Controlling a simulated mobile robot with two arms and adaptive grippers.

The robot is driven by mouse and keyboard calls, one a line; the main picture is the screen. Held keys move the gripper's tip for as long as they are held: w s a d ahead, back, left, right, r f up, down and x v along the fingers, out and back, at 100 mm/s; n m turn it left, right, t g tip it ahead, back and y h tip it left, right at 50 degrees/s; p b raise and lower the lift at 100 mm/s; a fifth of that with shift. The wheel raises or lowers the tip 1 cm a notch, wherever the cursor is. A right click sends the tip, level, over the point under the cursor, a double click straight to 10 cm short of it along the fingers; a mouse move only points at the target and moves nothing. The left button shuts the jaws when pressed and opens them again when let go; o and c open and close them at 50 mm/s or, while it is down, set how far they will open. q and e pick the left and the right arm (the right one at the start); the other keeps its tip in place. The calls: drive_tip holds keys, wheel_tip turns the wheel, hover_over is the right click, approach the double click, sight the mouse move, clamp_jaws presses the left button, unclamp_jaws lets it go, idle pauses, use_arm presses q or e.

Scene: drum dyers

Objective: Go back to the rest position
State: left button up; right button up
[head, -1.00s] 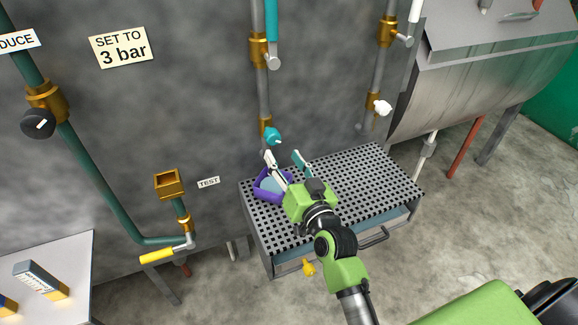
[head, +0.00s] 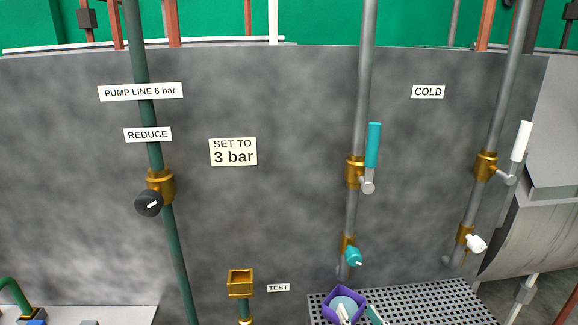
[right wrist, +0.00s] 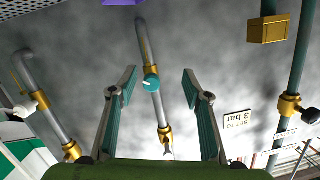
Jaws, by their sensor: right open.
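My right gripper (head: 359,315) shows at the bottom edge of the head view, with only its fingertips in the picture. They are in front of a purple container (head: 327,303) with pale blue contents on the perforated bench. In the right wrist view the gripper (right wrist: 160,78) is open, its two fingers wide apart with nothing between them. A teal knob (right wrist: 151,79) on a grey pipe appears between the fingers there, farther off. The same teal knob (head: 353,256) is above the purple container in the head view. My left gripper is in neither view.
The perforated bench (head: 440,298) is at the lower right. A grey wall carries a green pipe with a black knob (head: 149,203), a brass funnel (head: 240,283), a teal lever (head: 373,145) and a white lever (head: 521,141). A metal drum (head: 535,235) stands at right.

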drive_tip(key=s+d+f+n+g+h, duration=0.15)
drive_tip(key=s+f+g, duration=0.5)
drive_tip(key=s, duration=0.75)
drive_tip(key=s+d+f+n+g, duration=0.1)
drive_tip(key=s+f+n+g, duration=0.1)
drive_tip(key=s+f+g, duration=0.8)
drive_tip(key=s+f+t, duration=0.1)
drive_tip(key=s+f, duration=0.2)
drive_tip(key=f, duration=1)
drive_tip(key=s+f+t, duration=0.2)
drive_tip(key=s+f, duration=0.1)
drive_tip(key=f, duration=0.9)
drive_tip(key=s+d+f+g, duration=0.1)
drive_tip(key=s+d+f, duration=0.1)
drive_tip(key=s+f, duration=1.3)
drive_tip(key=shift+s+d+n, duration=0.35)
drive_tip(key=shift+s+d, duration=0.05)
drive_tip(key=shift+s, duration=0.1)
drive_tip(key=shift+h, duration=0.25)
